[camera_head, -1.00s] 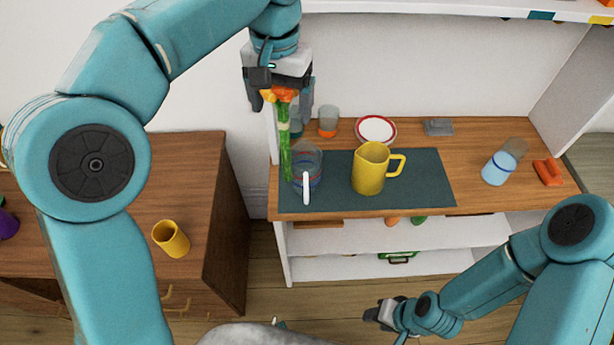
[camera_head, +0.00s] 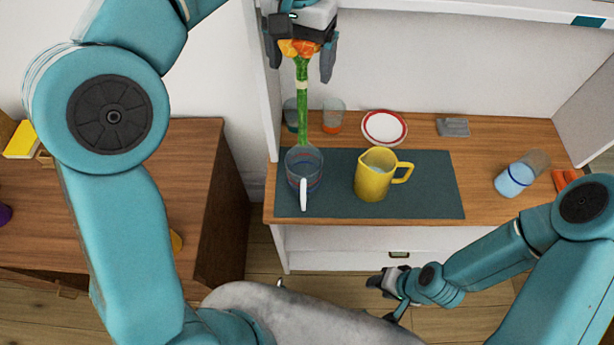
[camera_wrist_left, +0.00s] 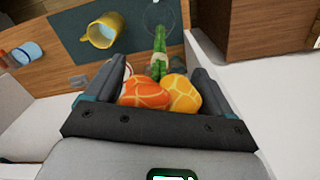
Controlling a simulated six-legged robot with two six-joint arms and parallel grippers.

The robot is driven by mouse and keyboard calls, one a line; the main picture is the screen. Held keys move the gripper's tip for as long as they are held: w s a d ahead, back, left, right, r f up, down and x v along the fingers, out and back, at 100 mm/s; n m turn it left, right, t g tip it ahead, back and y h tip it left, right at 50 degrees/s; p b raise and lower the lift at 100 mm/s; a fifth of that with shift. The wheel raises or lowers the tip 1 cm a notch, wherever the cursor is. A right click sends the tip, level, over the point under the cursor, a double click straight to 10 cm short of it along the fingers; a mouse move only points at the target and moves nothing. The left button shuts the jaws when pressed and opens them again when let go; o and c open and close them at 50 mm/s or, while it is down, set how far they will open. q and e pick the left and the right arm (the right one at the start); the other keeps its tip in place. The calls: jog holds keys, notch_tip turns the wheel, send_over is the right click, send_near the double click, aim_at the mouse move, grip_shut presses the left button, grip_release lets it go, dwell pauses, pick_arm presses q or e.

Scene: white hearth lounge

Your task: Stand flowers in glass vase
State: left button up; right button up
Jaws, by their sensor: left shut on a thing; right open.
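My left gripper (camera_head: 299,66) is shut on the flowers (camera_head: 303,92), orange and yellow heads with a bundled green stem. They hang upright, heads at the fingers, and also show in the left wrist view (camera_wrist_left: 158,92). The stem's lower end appears at the rim of a clear glass vessel (camera_head: 312,180) with a white handle, standing on the dark mat. I cannot tell whether the stem is inside, above or behind it. A clear round rim (camera_wrist_left: 172,27) shows by the stem in the left wrist view. My right gripper (camera_head: 376,282) is open and empty, low in front of the shelf.
A yellow jug (camera_head: 372,185) stands right of the glass vessel on the dark mat (camera_head: 430,190). Behind are a glass with an orange base (camera_head: 333,118), a red-rimmed plate (camera_head: 384,127) and a grey block (camera_head: 453,127). A white side panel rises at left.

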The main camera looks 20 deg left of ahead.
aim_at(303, 138)
pick_arm(q)
jog(key=shift+s+d, duration=0.15)
jog(key=shift+s, duration=0.05)
jog(key=f, duration=0.1)
jog(key=s+f, duration=0.1)
jog(key=f, duration=0.1)
jog(key=shift+d+f+b, duration=0.15)
jog(key=shift+d+b, duration=0.05)
jog(key=shift+b, duration=0.15)
jog(key=f, duration=1.5)
jog(key=shift+w+a+f, duration=0.15)
jog(key=shift+w+a, duration=0.05)
jog(key=shift+w, duration=0.2)
jog(key=shift+s+d+f+p, duration=0.15)
jog(key=shift+f+p, duration=0.15)
jog(key=shift+f, duration=0.3)
jog(key=o, duration=1.3)
notch_tip(303, 138, up, 12)
jog(key=shift+r+b, duration=0.15)
jog(key=shift+b, duration=0.15)
